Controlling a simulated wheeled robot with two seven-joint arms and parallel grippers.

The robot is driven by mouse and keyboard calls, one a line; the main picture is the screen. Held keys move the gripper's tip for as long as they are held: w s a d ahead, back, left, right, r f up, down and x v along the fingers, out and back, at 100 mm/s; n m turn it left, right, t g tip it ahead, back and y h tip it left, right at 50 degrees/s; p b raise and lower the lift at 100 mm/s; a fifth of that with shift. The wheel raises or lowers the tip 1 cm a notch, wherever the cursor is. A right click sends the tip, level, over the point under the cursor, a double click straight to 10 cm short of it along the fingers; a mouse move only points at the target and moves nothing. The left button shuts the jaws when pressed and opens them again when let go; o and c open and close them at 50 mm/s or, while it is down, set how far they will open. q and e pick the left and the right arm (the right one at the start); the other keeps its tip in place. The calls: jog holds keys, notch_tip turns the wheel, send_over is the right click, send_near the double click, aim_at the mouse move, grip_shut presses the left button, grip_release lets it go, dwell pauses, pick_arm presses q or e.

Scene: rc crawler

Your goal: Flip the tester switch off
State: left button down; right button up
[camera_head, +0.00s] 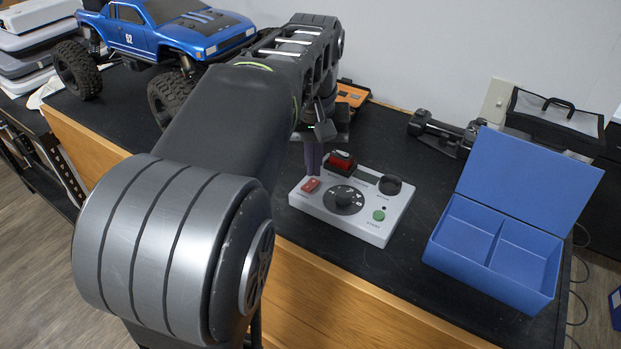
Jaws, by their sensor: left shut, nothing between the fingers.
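The tester (378,228) is a light grey box on the black bench top. A red rocker switch (341,161) in a black housing is at its back edge. A smaller red control (310,185) sits at its left, with a black dial (344,200), a green button (379,215) and a black knob (390,185) beside it. My left gripper (313,165) is shut and empty, pointing down just left of the rocker switch. Its fingers are partly hidden by my arm, and I cannot tell whether they touch the tester. My right gripper is not in view.
A blue RC truck (180,30) stands at the back left. An open blue box (495,255) with empty compartments is to the right. A dark axle-like part (445,132) and a black case (555,120) lie behind it. The bench front edge is close to the tester.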

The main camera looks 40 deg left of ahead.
aim_at(314, 182)
pick_arm(q)
jog(key=shift+r+p, duration=1.95)
jog(key=shift+r, duration=0.75)
